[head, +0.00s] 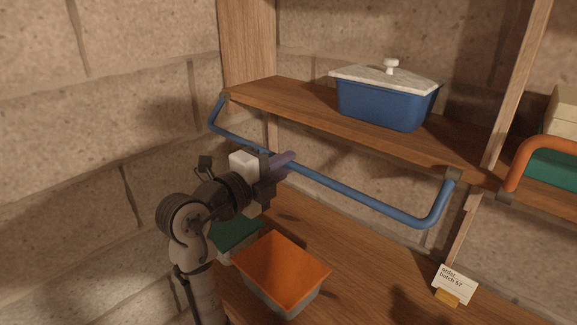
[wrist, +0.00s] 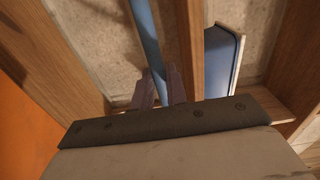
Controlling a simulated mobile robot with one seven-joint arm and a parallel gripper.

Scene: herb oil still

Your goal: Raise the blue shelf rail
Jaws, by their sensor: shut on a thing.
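The blue shelf rail (head: 345,188) is a U-shaped bar hinged at both ends of the upper wooden shelf's front edge. It hangs forward and a little below the shelf edge in the head view. My gripper (head: 284,162) is at the bar's left-middle part, its purple-grey fingers shut on it. In the wrist view the rail (wrist: 146,40) runs down between the fingertips (wrist: 160,88). The fingers hide the gripped stretch of the bar.
A blue lidded box (head: 385,103) stands on the upper shelf (head: 290,98) behind the rail. An orange rail (head: 540,150) is at the right. Stone wall stands left.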

